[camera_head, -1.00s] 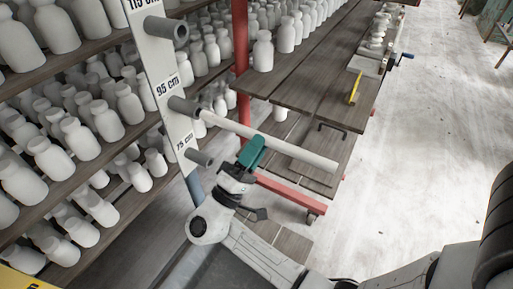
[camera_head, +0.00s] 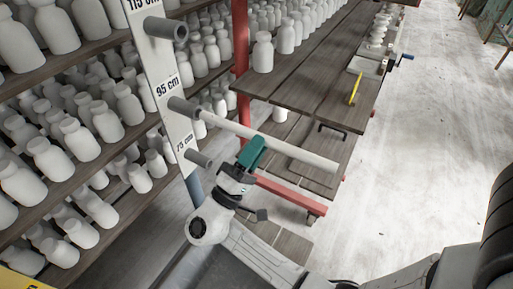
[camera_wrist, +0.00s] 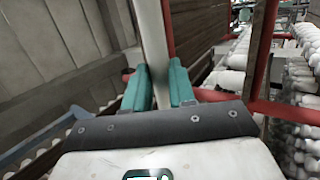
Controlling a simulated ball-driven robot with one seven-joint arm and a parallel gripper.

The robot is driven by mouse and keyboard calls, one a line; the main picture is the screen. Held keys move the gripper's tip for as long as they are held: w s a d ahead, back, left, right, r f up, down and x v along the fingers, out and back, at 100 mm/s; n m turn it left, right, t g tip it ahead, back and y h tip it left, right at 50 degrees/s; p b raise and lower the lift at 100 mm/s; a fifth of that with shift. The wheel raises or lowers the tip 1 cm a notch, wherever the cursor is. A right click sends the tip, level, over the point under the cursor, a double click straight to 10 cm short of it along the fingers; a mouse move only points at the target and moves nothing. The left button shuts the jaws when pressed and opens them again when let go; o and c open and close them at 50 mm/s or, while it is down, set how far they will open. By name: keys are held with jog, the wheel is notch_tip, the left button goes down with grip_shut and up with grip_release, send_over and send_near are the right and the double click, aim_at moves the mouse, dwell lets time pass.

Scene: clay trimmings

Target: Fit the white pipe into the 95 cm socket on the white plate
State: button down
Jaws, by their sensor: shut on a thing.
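The white pipe (camera_head: 290,150) lies across the head view, held near its middle by my gripper (camera_head: 252,152), which has green fingers. In the wrist view the pipe (camera_wrist: 154,45) runs up between the two green fingers of my gripper (camera_wrist: 160,85). The white plate (camera_head: 158,62) stands upright at the left, with grey sockets marked by labels. The 95 cm socket (camera_head: 182,106) is the middle one shown. The pipe's left end is at the mouth of this socket; I cannot tell how deep it sits.
The 115 cm socket (camera_head: 178,32) is above and the 75 cm socket (camera_head: 199,161) below. Shelves of white bottles (camera_head: 80,138) fill the left. A wooden table (camera_head: 310,90) with a yellow tool (camera_head: 355,88) stands behind. The floor (camera_head: 420,150) at right is clear.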

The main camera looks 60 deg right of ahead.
jog(key=w+b, duration=0.7)
jog(key=w, duration=0.3)
jog(key=shift+a, duration=0.15)
dwell(3.9)
jog(key=c, duration=0.9)
grip_release()
jog(key=shift+o, duration=0.2)
jog(key=shift+a+f, duration=0.1)
jog(key=b+v, duration=0.2)
jog(key=v, duration=0.8)
jog(key=shift+a+f, duration=0.2)
jog(key=shift+a, duration=0.05)
